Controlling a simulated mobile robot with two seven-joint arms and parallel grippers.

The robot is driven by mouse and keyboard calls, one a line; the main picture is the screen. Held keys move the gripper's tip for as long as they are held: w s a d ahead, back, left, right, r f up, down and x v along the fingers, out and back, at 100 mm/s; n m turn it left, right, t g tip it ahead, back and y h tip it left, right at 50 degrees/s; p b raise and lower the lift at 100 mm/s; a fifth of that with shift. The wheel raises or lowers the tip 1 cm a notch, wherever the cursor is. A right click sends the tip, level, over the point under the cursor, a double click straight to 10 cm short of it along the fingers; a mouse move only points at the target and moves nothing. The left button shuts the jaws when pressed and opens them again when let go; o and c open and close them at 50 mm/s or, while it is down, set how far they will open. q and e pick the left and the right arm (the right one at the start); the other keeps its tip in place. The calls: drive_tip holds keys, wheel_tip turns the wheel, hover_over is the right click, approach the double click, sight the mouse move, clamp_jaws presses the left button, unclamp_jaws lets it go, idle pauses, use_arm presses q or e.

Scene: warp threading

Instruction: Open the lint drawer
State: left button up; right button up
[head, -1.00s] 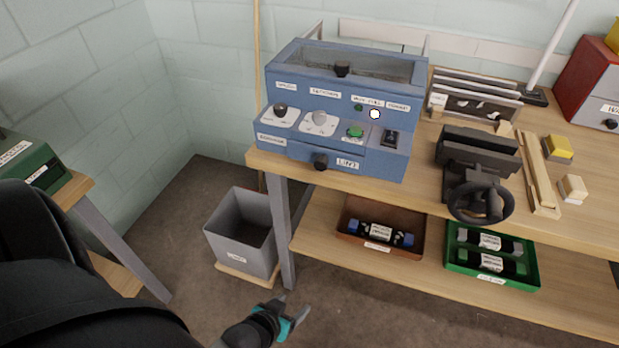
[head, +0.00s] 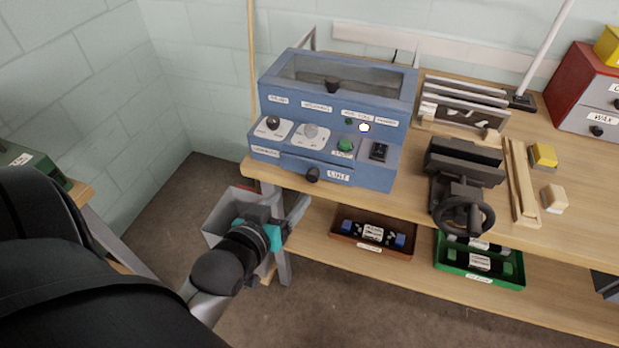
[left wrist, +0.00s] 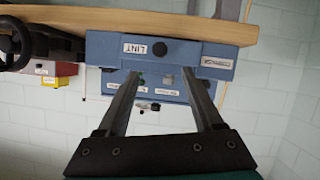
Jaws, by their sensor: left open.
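The blue machine (head: 290,80) stands on the left end of the workbench. Its lint drawer (head: 338,178), with a LINT label and a dark round knob (head: 313,174), is flush with the front and looks shut. The drawer front (left wrist: 185,50) and its knob (left wrist: 159,48) also show upside down in the left wrist view, between the fingers. My left gripper (head: 287,205) is open and empty, in front of and below the drawer, apart from the knob. It also shows in the left wrist view (left wrist: 158,85). My right gripper is not in view.
A grey bin (head: 222,211) stands on the floor behind my left gripper. A vise (head: 462,180) sits on the bench (head: 400,208) right of the machine. Brown (head: 345,237) and green (head: 505,281) trays sit on the lower shelf. Floor in front is clear.

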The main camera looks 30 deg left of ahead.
sight(311, 177)
use_arm(q)
drive_tip(key=b+x, duration=0.2)
drive_tip(key=x, duration=0.9)
drive_tip(key=shift+w+f, duration=0.2)
drive_tip(key=shift+w, duration=0.15)
clamp_jaws()
idle(1.0)
